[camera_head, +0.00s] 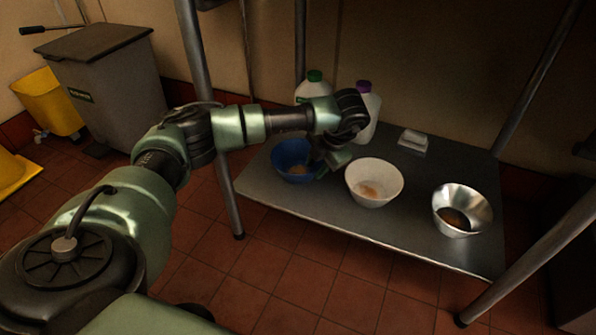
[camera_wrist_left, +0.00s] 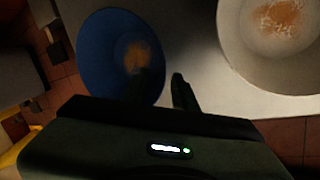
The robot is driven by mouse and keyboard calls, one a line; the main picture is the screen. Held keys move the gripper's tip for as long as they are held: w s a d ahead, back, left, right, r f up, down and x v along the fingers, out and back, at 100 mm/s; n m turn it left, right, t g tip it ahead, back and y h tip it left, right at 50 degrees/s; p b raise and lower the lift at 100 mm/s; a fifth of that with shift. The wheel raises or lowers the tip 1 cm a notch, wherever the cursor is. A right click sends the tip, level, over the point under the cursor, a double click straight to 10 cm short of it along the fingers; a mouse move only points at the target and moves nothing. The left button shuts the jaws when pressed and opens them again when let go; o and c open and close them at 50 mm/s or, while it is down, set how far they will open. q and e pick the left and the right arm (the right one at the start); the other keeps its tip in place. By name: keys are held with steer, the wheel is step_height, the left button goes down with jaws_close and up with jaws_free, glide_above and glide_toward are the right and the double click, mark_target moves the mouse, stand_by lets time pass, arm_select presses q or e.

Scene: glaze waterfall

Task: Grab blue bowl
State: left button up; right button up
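The blue bowl (camera_head: 283,152) stands on the left part of the low metal shelf, with some brownish stuff inside. In the left wrist view the blue bowl (camera_wrist_left: 95,60) fills the upper left. My left gripper (camera_head: 322,166) reaches down at the bowl's right side. In the wrist view its fingers (camera_wrist_left: 163,90) are apart, one over the inside of the bowl and one just outside its right rim. I cannot tell whether either finger touches the rim. My right gripper is not in view.
A white bowl (camera_head: 374,180) with brownish stuff stands close to the right of the gripper. A metal bowl (camera_head: 463,202) is farther right. Two bottles (camera_head: 313,87) (camera_head: 369,105) and a small white block (camera_head: 413,139) stand behind. Shelf legs (camera_head: 228,190) flank the metal shelf (camera_head: 420,225).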

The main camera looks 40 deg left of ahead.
mark_target(314, 171)
arm_select(q)
steer(key=b+x, duration=0.1)
steer(key=x, duration=0.2)
jaws_close()
stand_by(1.5)
